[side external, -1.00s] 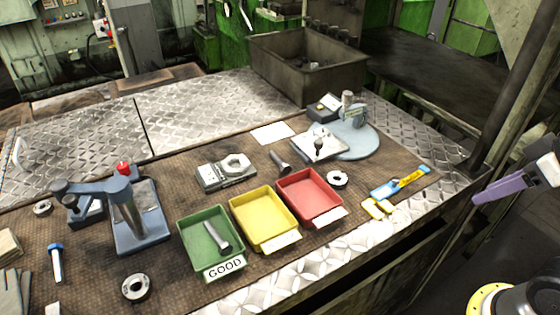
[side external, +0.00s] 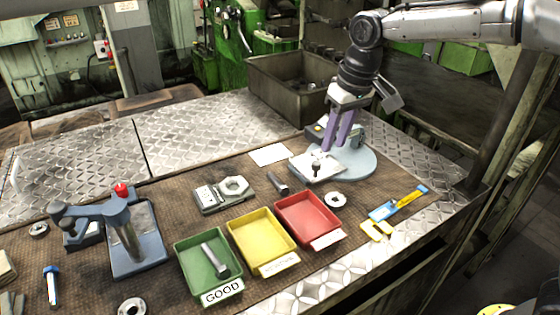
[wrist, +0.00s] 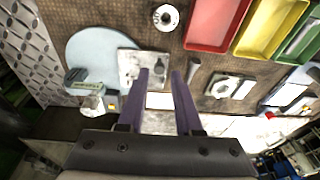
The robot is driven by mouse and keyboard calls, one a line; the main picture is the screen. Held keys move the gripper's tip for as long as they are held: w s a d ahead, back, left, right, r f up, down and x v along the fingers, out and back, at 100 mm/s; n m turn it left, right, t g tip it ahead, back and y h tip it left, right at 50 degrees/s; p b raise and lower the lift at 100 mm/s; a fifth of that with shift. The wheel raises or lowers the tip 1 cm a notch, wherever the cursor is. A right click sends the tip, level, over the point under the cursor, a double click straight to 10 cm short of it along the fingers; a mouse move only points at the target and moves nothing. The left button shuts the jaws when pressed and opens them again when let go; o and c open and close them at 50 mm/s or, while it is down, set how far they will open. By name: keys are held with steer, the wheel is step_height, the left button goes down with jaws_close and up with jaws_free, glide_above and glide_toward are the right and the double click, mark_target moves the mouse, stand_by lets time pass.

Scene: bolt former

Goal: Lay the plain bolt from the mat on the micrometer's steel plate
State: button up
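The plain bolt (side external: 278,183) is dark grey and lies on the brown mat (side external: 165,183) just behind the red tray. In the wrist view the bolt (wrist: 193,69) shows just right of the right fingertip. The micrometer (side external: 350,158) has a round pale blue base and a flat steel plate (side external: 305,173), with a small dark upright part on the plate. The plate (wrist: 131,61) also shows in the wrist view, left of the fingers. My gripper (side external: 335,148) hangs over the micrometer, its purple fingers apart and empty (wrist: 163,72). The fingers partly hide the micrometer in the side view.
Red (side external: 330,232), yellow (side external: 262,238) and green (side external: 207,265) trays stand along the front; the green one holds a bolt. A gauge block (side external: 222,195) lies left of the plain bolt. A ring (side external: 335,199) lies right of the red tray. A deep metal bin (side external: 290,95) stands behind.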

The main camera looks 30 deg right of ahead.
steer(key=g, duration=0.2)
glide_above(280, 184)
steer(key=shift+m+h, duration=0.3)
steer(key=f, duration=0.6)
steer(key=shift+s+d+f, duration=0.1)
steer(key=shift+d+f, duration=0.15)
steer(key=shift+d, duration=0.15)
steer(key=shift+a+f, duration=0.25)
steer(key=shift+a, duration=0.2)
steer(key=shift+f, duration=2.5)
jaws_close()
steer(key=shift+r, duration=0.15)
steer(key=shift+r, duration=1.65)
